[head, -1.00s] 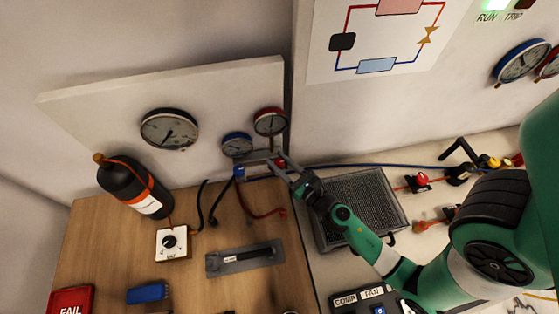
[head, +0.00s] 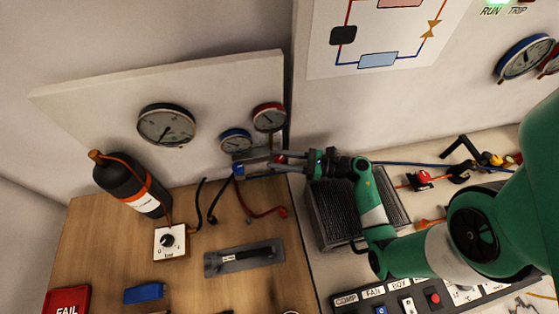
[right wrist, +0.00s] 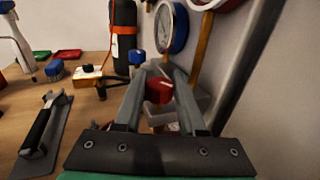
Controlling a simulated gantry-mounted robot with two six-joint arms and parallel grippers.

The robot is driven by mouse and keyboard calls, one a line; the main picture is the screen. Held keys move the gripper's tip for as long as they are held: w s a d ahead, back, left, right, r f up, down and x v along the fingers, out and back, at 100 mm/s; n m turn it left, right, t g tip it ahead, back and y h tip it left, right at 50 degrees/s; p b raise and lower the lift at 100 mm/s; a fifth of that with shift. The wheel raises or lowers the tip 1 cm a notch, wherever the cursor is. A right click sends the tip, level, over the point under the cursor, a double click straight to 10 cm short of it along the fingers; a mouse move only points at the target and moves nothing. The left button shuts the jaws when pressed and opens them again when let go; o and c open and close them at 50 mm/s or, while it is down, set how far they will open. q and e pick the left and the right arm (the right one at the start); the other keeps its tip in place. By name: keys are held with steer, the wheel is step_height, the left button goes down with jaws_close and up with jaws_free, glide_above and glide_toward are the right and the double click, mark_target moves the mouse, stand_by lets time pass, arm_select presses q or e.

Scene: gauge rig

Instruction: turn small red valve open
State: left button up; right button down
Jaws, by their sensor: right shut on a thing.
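The small red valve (head: 281,159) sits on the manifold below the red-rimmed gauge (head: 269,117) in the head view. In the right wrist view its red knob (right wrist: 159,90) lies between the two fingers. My right gripper (head: 279,161) reaches in from the right with its fingers on either side of the knob, shut on it; the fingers also show in the right wrist view (right wrist: 164,82). The fingers partly hide the knob and manifold in the head view. A blue knob (head: 239,170) stands to the left. My left gripper is not in view.
A blue-rimmed gauge (head: 236,141) and a large gauge (head: 166,125) are on the back panel. Black, blue and red hoses hang below the manifold. A dark bottle (head: 130,183) stands at left. A black finned grille (head: 335,215) lies under my right arm.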

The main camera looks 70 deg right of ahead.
steer(key=shift+n+y, duration=0.3)
steer(key=shift+y, duration=0.2)
steer(key=c, duration=0.5)
jaws_free()
steer(key=shift+w, duration=0.1)
steer(key=b+v, duration=0.1)
steer(key=v, duration=1)
steer(key=shift+s, duration=0.35)
